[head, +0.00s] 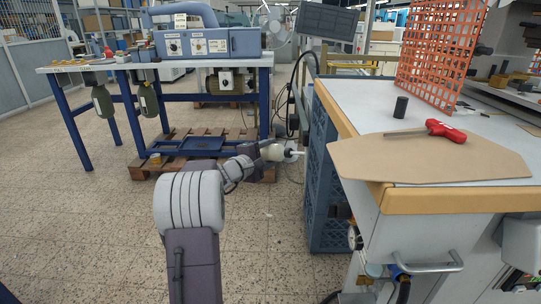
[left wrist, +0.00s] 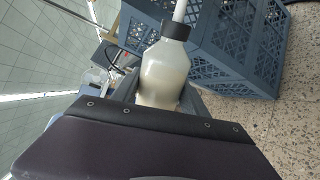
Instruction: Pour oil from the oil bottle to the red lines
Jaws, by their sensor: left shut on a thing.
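My left gripper (head: 262,152) is shut on the oil bottle (head: 275,152), a pale translucent bottle with a dark collar and a thin white nozzle. In the head view the bottle lies nearly level, its nozzle pointing right toward the blue crates. In the left wrist view the bottle (left wrist: 164,72) sits in front of the gripper with pale liquid inside, and the gripper's fingers (left wrist: 165,100) are partly hidden behind the dark wrist housing. I cannot make out any red lines. My right gripper is not in view.
Blue crates (head: 324,180) stand close to the right of the bottle, beside a workbench (head: 355,105) with a red-handled tool (head: 445,131). A small round gauge (head: 354,238) and a pale cup (head: 373,270) are below the bench edge. A blue-legged table (head: 265,105) stands behind. The near floor is open.

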